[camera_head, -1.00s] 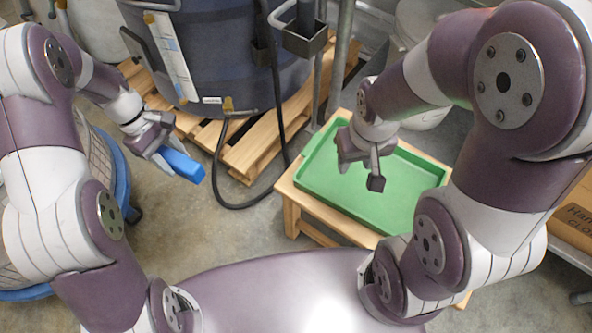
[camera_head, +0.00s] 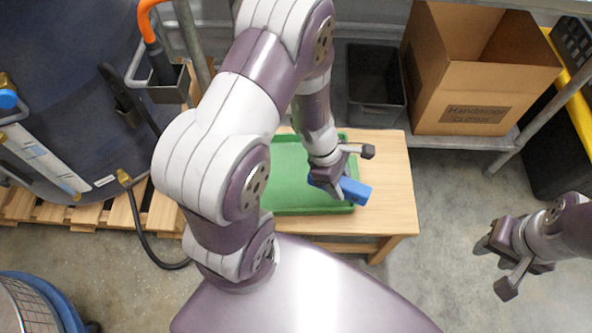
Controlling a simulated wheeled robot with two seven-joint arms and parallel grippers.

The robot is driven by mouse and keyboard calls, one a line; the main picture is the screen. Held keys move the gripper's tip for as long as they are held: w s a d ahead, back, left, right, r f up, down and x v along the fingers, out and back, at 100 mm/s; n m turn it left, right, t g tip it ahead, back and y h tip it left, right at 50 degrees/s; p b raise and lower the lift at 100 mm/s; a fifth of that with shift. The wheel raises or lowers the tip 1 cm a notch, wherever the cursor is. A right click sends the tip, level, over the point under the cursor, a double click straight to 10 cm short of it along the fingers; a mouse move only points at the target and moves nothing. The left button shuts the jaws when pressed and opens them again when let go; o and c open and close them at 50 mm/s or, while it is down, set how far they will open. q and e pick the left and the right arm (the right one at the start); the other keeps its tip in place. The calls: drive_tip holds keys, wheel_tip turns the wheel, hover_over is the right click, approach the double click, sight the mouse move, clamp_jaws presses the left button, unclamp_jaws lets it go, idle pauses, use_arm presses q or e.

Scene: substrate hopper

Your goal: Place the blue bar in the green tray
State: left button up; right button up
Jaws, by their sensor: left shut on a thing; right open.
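The blue bar (camera_head: 355,191) is in my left gripper (camera_head: 338,180), which is shut on it. The bar appears over the right end of the green tray (camera_head: 290,204), close to its front right corner, and its right end reaches past the tray's rim in the picture. I cannot tell how high above the tray it is. The tray lies on a wooden table (camera_head: 390,190), and my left arm hides part of its left side. My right gripper (camera_head: 497,268) is open and empty over the floor at the right, away from the table.
A cardboard box (camera_head: 470,75) and a dark grey bin (camera_head: 375,90) stand on a shelf behind the table. A large blue drum (camera_head: 70,80) on a wooden pallet (camera_head: 115,215) is at the left. A black hose hangs beside it. The table's right part is bare.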

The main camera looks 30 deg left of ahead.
use_arm(q)
drive_tip(key=shift+s+a+f+n, duration=0.2)
drive_tip(key=shift+s+n, duration=0.1)
drive_tip(key=shift+s, duration=0.1)
drive_tip(key=w+a+f, duration=0.2)
drive_tip(key=a, duration=0.1)
drive_tip(key=w+a+f+b, duration=0.1)
drive_tip(key=w+a+f, duration=0.1)
drive_tip(key=a, duration=0.1)
drive_tip(key=w+a+f+b, duration=0.1)
drive_tip(key=w+a+f, duration=0.1)
drive_tip(key=a+f, duration=0.1)
drive_tip(key=shift+w, duration=0.2)
drive_tip(key=shift+w+a+f, duration=0.1)
drive_tip(key=shift+a+f, duration=0.1)
drive_tip(key=shift+f, duration=0.1)
wheel_tip(320, 180, down, 4)
drive_tip(key=shift+r+b, duration=0.1)
drive_tip(key=shift+b, duration=1.05)
drive_tip(key=shift+r, duration=0.15)
drive_tip(key=o, duration=0.7)
drive_tip(key=shift+f, duration=0.2)
drive_tip(key=o, duration=0.4)
drive_tip(key=shift+o, duration=0.2)
